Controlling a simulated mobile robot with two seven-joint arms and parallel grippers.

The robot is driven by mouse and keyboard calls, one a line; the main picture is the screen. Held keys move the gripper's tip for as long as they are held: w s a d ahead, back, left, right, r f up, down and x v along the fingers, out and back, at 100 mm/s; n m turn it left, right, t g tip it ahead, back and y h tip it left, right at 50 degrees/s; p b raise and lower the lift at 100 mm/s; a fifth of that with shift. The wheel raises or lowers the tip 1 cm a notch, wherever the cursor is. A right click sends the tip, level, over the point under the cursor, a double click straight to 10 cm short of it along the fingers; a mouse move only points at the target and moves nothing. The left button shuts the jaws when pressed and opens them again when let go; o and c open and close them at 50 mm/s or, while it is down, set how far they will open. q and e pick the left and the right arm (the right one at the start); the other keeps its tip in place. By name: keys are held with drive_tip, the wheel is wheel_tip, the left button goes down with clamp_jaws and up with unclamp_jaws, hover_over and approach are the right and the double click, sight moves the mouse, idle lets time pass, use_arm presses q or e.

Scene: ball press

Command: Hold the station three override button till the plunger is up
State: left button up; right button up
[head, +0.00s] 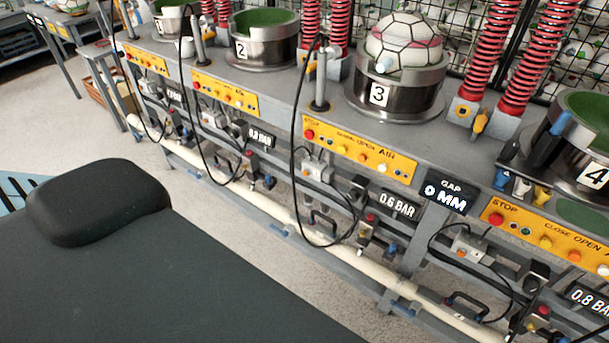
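Station three is a round metal cup (398,98) with a white plate reading 3. A white ball (402,42) with dark seams and a red band sits in the cup. A pale nozzle shows at the ball's front left. Station three's yellow panel (345,147) is on the bench front, with a red stop button (309,134) at its left and several small buttons along it. Below it are a grey valve block (318,170) and a display (400,206) reading 0.6 BAR. I cannot tell which part is the override button or see the plunger clearly. Neither gripper is in view.
A gap display (445,197) reads 0 MM. Station two (262,40) is left and station four (580,150) right. Red springs (488,55) stand behind. Black cables loop below the panels. A pale pipe (262,210) runs low along the bench. Open floor (150,130) lies at left.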

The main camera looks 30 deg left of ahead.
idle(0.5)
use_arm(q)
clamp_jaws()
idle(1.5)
